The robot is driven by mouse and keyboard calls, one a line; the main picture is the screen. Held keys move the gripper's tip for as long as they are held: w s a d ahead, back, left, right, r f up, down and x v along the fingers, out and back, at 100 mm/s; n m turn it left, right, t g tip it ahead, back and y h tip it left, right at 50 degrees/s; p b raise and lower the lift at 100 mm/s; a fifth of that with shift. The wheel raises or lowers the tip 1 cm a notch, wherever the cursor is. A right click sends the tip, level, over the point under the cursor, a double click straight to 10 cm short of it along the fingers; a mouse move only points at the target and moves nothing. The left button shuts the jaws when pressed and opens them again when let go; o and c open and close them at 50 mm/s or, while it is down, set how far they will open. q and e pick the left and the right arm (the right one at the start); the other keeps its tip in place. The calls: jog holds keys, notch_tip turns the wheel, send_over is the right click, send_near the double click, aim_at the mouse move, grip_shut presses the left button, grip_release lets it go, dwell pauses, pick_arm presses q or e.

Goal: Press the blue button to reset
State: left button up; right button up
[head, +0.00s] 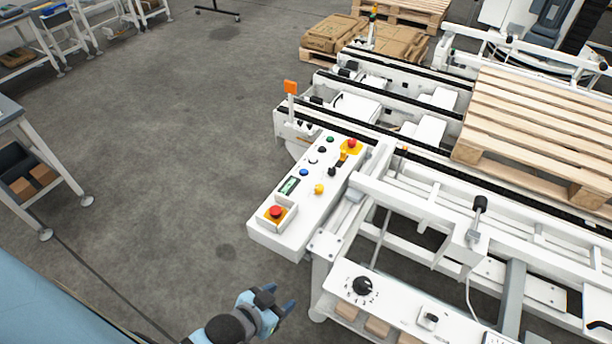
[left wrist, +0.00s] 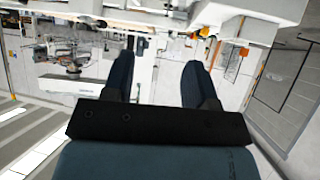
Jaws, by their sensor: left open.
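The blue button (head: 304,172) is a small round cap on the white control panel (head: 265,238) in the middle of the head view. It sits beside a small green display (head: 289,186). My left gripper (head: 280,297) is in front of the panel's near end, lower in the head view, apart from the panel and the button. Its two fingers are spread and empty, as the left wrist view (left wrist: 158,75) also shows. I cannot make out the blue button in the left wrist view. My right gripper is not in view.
Red emergency buttons (head: 276,211) on yellow bases stand at both ends of the panel. A yellow button (head: 319,188) is near the blue one. A conveyor frame with a wooden pallet (head: 530,120) fills the right. The floor (head: 170,150) left of the panel is clear.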

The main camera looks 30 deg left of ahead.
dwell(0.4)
pick_arm(q)
grip_shut()
jog(key=shift+s, duration=0.1)
dwell(1.5)
